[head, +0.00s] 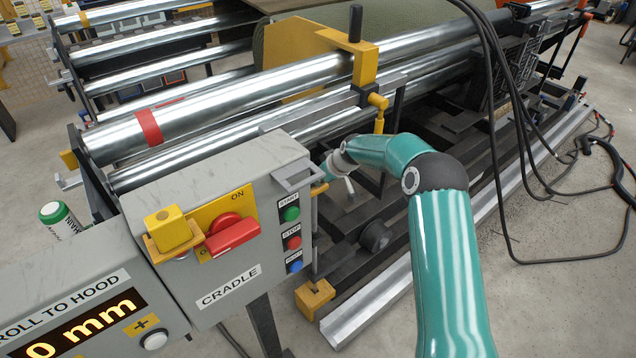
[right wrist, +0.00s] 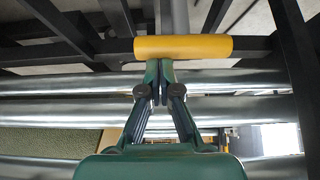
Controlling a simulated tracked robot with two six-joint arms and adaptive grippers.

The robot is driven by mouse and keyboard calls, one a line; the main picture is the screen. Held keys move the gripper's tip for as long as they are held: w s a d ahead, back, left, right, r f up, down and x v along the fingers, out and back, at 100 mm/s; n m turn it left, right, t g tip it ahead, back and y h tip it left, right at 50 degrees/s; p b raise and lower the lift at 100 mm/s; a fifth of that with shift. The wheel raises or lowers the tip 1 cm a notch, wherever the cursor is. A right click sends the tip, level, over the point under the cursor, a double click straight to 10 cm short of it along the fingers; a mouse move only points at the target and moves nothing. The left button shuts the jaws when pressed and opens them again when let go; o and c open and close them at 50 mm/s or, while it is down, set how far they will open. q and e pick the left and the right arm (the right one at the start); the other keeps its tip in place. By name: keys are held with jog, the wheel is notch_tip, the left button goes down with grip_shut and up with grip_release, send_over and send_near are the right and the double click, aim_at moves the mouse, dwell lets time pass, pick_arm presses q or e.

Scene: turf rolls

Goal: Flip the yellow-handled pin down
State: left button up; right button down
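The pin's yellow handle (right wrist: 183,47) lies crosswise in the right wrist view, a plain cylinder just beyond my fingertips. In the head view a small yellow bar (head: 319,189) shows at the right edge of the control box, and appears to be this handle. My right gripper (right wrist: 160,70) has its two fingers together, with only a thin dark gap between them. Their tips are at the handle's near edge; I cannot tell if they touch it. Nothing shows between the fingers. In the head view the control box hides most of this gripper. My left gripper is not in view.
The grey CRADLE control box (head: 214,215) with a red switch (head: 232,236) stands close left of my right arm. Shiny rollers (head: 230,98) run behind. Another yellow fitting (head: 378,102) hangs below a yellow bracket (head: 364,65). Black cables (head: 497,130) hang at right.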

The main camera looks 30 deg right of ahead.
jog(key=shift+s+f, duration=0.35)
jog(key=shift+f, duration=0.2)
jog(key=shift+w+r, duration=0.15)
jog(key=shift+r, duration=0.3)
jog(key=r, duration=0.1)
jog(key=r+p, duration=0.1)
jog(key=r, duration=0.2)
jog(key=shift+w+d+r+p, duration=0.1)
jog(key=shift+w+r+p, duration=0.2)
jog(key=shift+p, duration=0.1)
jog(key=b+v, duration=0.1)
jog(key=v, duration=0.8)
jog(key=shift+r, duration=0.1)
